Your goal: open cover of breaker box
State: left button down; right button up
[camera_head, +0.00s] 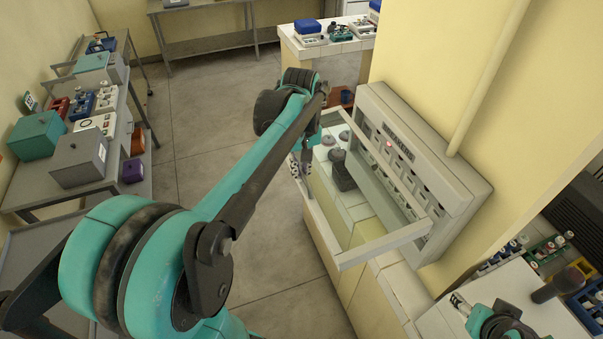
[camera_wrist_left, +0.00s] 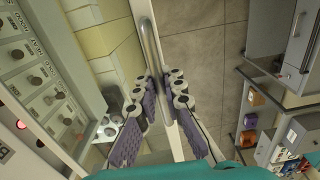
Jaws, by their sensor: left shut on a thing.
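The breaker box (camera_head: 472,182) is a pale grey case on the yellow wall, with rows of switches and a red light. Its cover (camera_head: 385,243), a light frame with a clear pane, stands swung out from the box. My left gripper (camera_head: 301,168) is at the cover's outer edge, partly hidden behind my arm. In the left wrist view, the fingers of my left gripper (camera_wrist_left: 160,90) are shut on the cover's edge bar (camera_wrist_left: 152,50), one on each side. The box's panel (camera_wrist_left: 40,85) shows at left there. My right gripper (camera_head: 462,302) shows partly at the bottom right; its jaws are unclear.
A tiled counter (camera_head: 398,293) runs under the box, with dark-topped items (camera_head: 340,168) seen below the cover. A shelf with several boxes (camera_head: 82,158) stands at left. A bench with racks (camera_head: 545,248) is at lower right. The floor at centre is clear.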

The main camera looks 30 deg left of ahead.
pick_arm(q)
jog(key=shift+r, duration=0.2)
dwell(0.3)
jog(key=c, duration=1.6)
grip_release()
notch_tip(320, 180, up, 12)
